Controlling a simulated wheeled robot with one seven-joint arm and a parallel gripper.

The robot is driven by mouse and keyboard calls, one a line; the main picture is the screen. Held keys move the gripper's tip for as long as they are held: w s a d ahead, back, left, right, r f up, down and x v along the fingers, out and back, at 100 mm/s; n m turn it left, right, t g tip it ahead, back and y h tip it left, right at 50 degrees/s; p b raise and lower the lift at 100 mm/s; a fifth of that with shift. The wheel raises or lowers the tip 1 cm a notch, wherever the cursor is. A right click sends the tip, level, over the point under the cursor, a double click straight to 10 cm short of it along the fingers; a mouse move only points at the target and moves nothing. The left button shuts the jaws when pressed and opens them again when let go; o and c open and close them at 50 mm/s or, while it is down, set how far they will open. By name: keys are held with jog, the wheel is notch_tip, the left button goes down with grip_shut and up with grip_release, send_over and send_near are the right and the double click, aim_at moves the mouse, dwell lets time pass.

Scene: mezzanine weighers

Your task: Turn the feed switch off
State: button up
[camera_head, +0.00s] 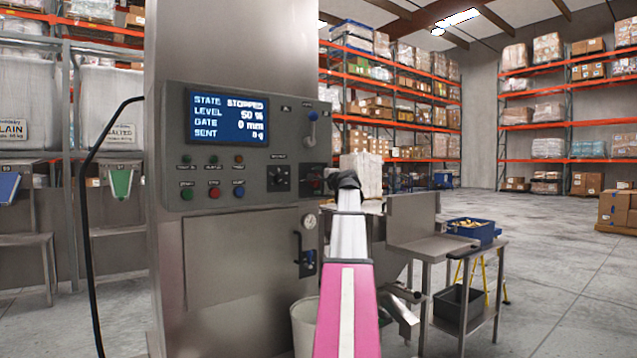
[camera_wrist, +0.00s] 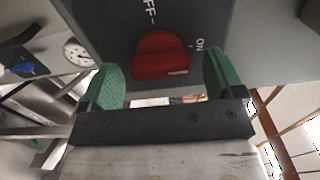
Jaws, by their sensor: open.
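The red feed switch (camera_wrist: 160,57) is a knob on the grey panel in the wrist view. "ON" is printed to its right and a partly cropped "FF" above it. Which label the knob points at I cannot tell. In the head view the switch (camera_head: 317,184) shows small at the control panel's (camera_head: 225,195) lower right, partly hidden by my arm. My gripper (camera_wrist: 162,64) is open, its green fingers on either side of the knob with visible gaps. In the head view the dark gripper (camera_head: 345,180) is beside the panel's right edge.
The panel screen (camera_head: 228,117) reads STOPPED, level 50 %, gate 0 mm. A round gauge (camera_head: 309,221) and a blue-handled valve (camera_head: 307,256) are below. A steel table (camera_head: 430,244) stands right.

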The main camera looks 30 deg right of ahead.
jog(key=shift+w, duration=0.4)
jog(key=c, duration=0.9)
